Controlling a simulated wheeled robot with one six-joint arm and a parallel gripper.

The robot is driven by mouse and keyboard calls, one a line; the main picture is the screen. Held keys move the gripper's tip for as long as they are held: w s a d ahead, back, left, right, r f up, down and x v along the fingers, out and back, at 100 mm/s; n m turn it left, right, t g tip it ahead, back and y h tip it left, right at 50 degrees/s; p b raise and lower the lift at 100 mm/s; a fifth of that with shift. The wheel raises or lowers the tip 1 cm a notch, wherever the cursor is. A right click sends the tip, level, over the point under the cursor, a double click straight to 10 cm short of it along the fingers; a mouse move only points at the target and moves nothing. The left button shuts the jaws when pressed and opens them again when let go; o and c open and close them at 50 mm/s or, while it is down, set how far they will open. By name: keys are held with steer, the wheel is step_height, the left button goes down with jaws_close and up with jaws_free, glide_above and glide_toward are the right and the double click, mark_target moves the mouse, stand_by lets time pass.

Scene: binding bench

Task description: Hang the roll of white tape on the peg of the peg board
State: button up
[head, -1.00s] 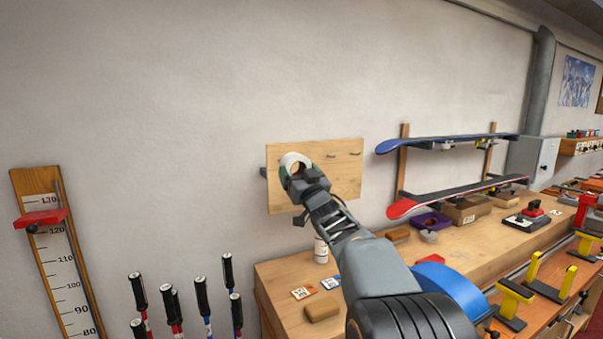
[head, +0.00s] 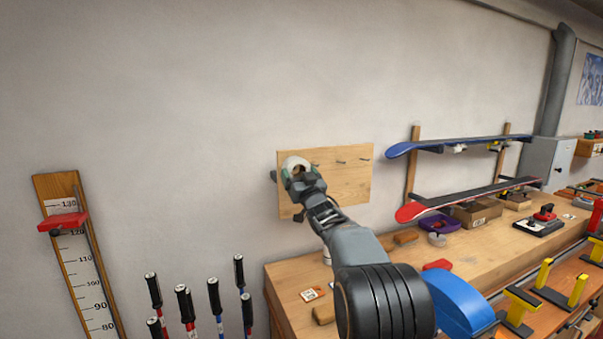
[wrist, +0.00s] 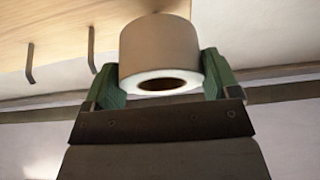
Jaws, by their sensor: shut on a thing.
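The roll of white tape (wrist: 160,50) is held between the two green-padded fingers of my gripper (wrist: 162,78) in the wrist view. Its outer side looks tan in shade, and its white end face with a dark hole faces the camera. In the head view the roll (head: 294,162) shows as a pale rim above my gripper (head: 299,172), in front of the left part of the wooden peg board (head: 335,190). Several pegs (head: 340,161) stick out to the right of the roll. In the wrist view two pegs (wrist: 31,64) hang left of the roll, apart from it. My gripper hides the board's left part.
A workbench (head: 400,262) stands below the board. To the right a wall rack holds a blue board (head: 455,146) and a red-tipped board (head: 465,195). Poles (head: 184,300) and a measuring scale (head: 75,255) stand left. The wall above is clear.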

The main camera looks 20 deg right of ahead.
mark_target(295, 176)
steer(key=shift+w+p, duration=0.45)
steer(key=shift+w, duration=0.2)
steer(key=shift+w+f, duration=0.25)
steer(key=shift+w, duration=0.5)
steer(key=shift+w+f+b, duration=0.1)
steer(key=shift+f+b, duration=0.2)
steer(key=shift+b, duration=0.15)
steer(key=o, duration=0.8)
steer(key=shift+c, duration=0.2)
steer(key=shift+f, duration=0.1)
steer(key=s+b, duration=0.2)
steer(key=shift+s+f+b, duration=0.1)
steer(key=shift+s+b, duration=0.2)
steer(key=shift+b, duration=0.1)
steer(key=s+b, duration=0.4)
steer(key=s, duration=0.3)
steer(key=shift+s, duration=0.15)
